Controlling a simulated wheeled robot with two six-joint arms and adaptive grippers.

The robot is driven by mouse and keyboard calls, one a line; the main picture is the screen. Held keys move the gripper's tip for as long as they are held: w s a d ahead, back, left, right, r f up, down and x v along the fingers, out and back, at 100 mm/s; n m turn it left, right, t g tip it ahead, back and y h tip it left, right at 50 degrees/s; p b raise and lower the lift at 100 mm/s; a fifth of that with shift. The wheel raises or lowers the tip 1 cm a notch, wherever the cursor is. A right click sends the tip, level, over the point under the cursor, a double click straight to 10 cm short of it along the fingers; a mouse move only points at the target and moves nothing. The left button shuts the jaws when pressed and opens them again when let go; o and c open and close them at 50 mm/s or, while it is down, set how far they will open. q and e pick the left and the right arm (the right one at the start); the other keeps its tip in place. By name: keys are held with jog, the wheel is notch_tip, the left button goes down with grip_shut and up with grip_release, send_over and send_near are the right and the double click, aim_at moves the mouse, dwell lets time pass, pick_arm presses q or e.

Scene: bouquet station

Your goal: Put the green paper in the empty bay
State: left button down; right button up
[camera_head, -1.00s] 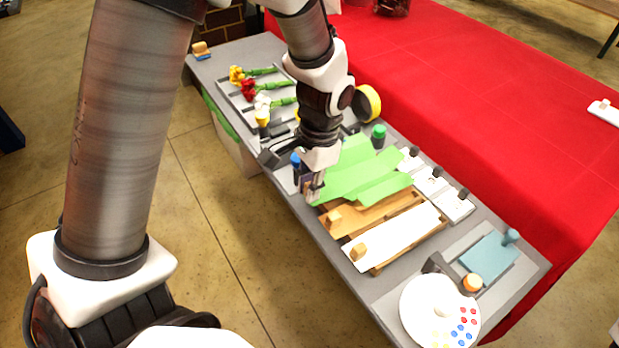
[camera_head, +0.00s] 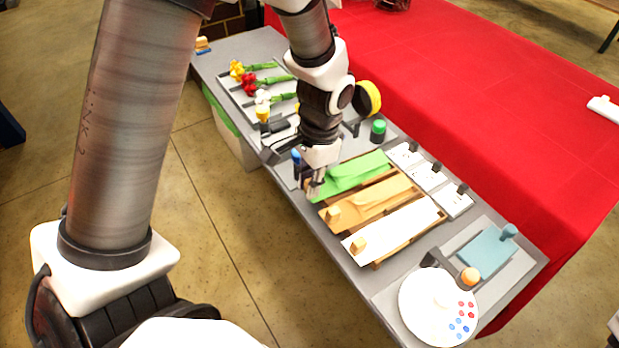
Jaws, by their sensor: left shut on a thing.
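The green paper (camera_head: 352,172) lies in the far bay of the wooden rack (camera_head: 382,263), beside the orange-brown paper (camera_head: 368,201) and the white paper (camera_head: 400,228). My left gripper (camera_head: 314,190) is at the left end of the green paper, shut on that end. The fingertips are small and partly hidden by the paper and the wrist. The green paper rests low in its bay, with a raised fold along its middle. My right gripper does not show.
Red, yellow and white flowers (camera_head: 250,87) lie in a tray at the back. White tagged blocks (camera_head: 428,176) stand right of the rack. A green-capped jar (camera_head: 378,130), a teal pad (camera_head: 487,250) and a white palette (camera_head: 438,307) share the narrow grey table.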

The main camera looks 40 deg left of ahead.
pick_arm(q)
jog(key=shift+f, duration=0.25)
dwell(0.5)
jog(key=c, duration=0.6)
grip_release()
notch_tip(320, 180, up, 7)
jog(key=p, duration=0.8)
jog(key=shift+r, duration=0.1)
dwell(0.4)
